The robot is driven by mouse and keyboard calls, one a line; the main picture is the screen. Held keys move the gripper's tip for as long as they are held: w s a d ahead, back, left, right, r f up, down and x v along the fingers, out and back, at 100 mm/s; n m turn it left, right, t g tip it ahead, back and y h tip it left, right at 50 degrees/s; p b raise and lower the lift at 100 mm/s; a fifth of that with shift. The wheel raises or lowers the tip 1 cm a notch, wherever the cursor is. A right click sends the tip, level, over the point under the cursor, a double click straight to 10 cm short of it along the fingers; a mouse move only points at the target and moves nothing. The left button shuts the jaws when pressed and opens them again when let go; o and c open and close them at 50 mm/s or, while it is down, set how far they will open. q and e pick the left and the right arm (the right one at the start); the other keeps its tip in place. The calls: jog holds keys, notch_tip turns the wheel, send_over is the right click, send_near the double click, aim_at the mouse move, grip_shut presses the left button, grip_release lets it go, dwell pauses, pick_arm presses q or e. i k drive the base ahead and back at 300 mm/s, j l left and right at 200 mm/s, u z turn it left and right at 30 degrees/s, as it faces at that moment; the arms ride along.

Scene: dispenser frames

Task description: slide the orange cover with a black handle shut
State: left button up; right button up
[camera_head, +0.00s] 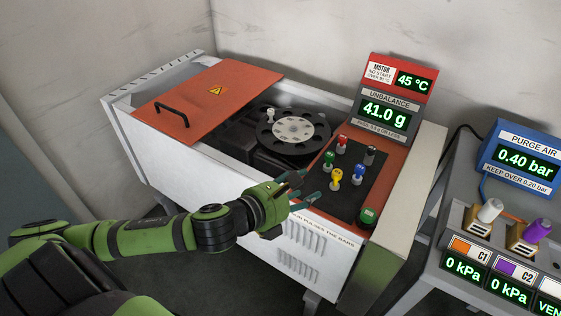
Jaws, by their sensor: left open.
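The orange cover (218,92) lies over the left part of the white machine's top, with a yellow warning triangle on it. Its black handle (172,111) is near the cover's left end. Right of the cover the machine is uncovered and shows a dark disc with a pale hub (293,130). My left gripper (307,188) is open and empty at the machine's front edge, near the black panel with coloured pegs, right of and apart from the handle. My right gripper is not in view.
Several coloured pegs stand on the black panel (345,203), with a green button (368,215) at its front corner. A display tower (390,100) reads 45 °C and 41.0 g. A grey bench with a blue purge air box (524,157) stands at right. Walls close in behind and at left.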

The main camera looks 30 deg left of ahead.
aim_at(187, 112)
jog(key=u, duration=1.45)
